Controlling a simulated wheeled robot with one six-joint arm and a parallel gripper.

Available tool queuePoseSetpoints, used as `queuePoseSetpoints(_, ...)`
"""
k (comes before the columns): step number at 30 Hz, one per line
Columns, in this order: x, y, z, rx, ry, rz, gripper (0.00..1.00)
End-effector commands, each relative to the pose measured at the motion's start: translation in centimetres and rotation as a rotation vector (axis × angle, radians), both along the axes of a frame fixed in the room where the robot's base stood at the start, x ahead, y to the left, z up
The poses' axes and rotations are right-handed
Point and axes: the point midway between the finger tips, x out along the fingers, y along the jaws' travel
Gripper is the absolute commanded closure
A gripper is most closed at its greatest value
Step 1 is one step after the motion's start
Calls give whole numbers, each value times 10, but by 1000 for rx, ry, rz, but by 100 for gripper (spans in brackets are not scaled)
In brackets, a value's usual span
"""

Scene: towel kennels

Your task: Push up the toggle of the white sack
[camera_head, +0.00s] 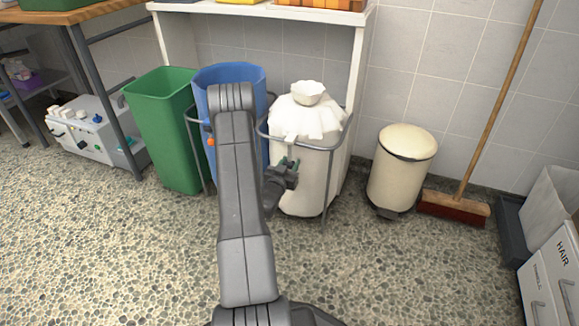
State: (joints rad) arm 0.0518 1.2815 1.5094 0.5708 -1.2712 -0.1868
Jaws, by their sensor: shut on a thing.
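The white sack (315,168) hangs upright in a grey wire stand (331,147). Its top is gathered into a ruffled neck (308,93). A short pale strip (291,138) hangs over the front left of the stand's ring, just above my gripper. My gripper (287,163) is at the sack's front left side, below the ring. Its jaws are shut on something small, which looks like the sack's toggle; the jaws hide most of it. Small green parts show at the fingertips.
A blue sack (237,76) stands left of the white one, partly behind my arm, with a green bin (163,120) beyond it. A cream pedal bin (401,165) and a broom (455,204) stand right. A white shelf (335,25) is behind. The front floor is clear.

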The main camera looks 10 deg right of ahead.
Motion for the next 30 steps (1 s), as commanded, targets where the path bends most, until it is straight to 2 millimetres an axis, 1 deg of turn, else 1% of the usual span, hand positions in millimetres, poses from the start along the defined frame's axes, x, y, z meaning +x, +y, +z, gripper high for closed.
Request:
queuePoseSetpoints(1,1,0,14,-1,-4,0,100)
queuePoseSetpoints(3,0,0,26,-1,-4,0,100)
queuePoseSetpoints(9,0,0,57,-1,-4,-1,100)
queuePoseSetpoints(12,0,0,67,-1,-3,-1,100)
queuePoseSetpoints(16,0,0,72,-1,-1,0,100)
queuePoseSetpoints(25,0,0,72,0,0,0,100)
queuePoseSetpoints(26,0,0,72,0,0,0,62)
queuePoseSetpoints(27,0,0,72,0,0,0,54)
queuePoseSetpoints(29,0,0,72,0,0,0,42)
queuePoseSetpoints(30,0,0,72,0,0,0,42)
